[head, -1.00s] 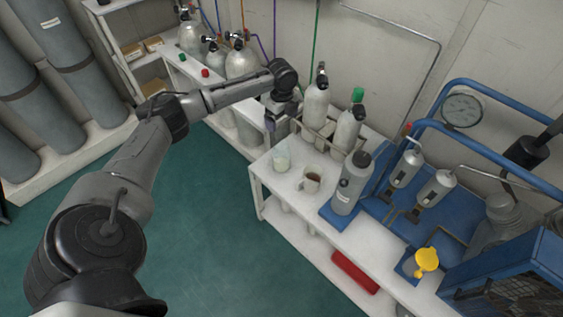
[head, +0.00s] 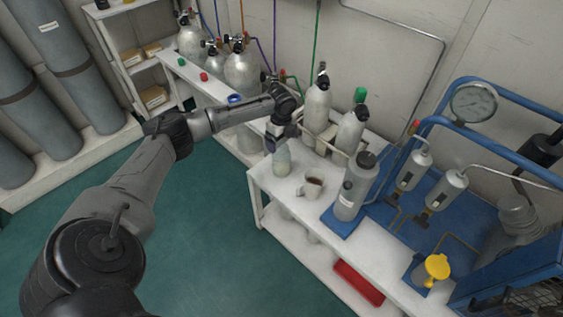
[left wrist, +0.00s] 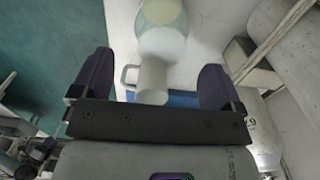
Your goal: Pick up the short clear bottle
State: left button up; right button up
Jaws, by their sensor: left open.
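The short clear bottle (head: 282,163) stands on the white bench, with pale contents in its lower part. My right gripper is not in view.
Racked grey cylinders (head: 317,108) are just behind. A blue-framed panel with a gauge (head: 474,102) fills the right.

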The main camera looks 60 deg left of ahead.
aim_at(281, 145)
pick_arm(q)
notch_tip(281, 145, down, 4)
jog(key=shift+w+a+r+b, duration=0.1)
jog(key=shift+b, duration=0.85)
jog(key=shift+c, duration=1.3)
jog(key=c, duration=1)
jog(key=shift+r, duration=0.15)
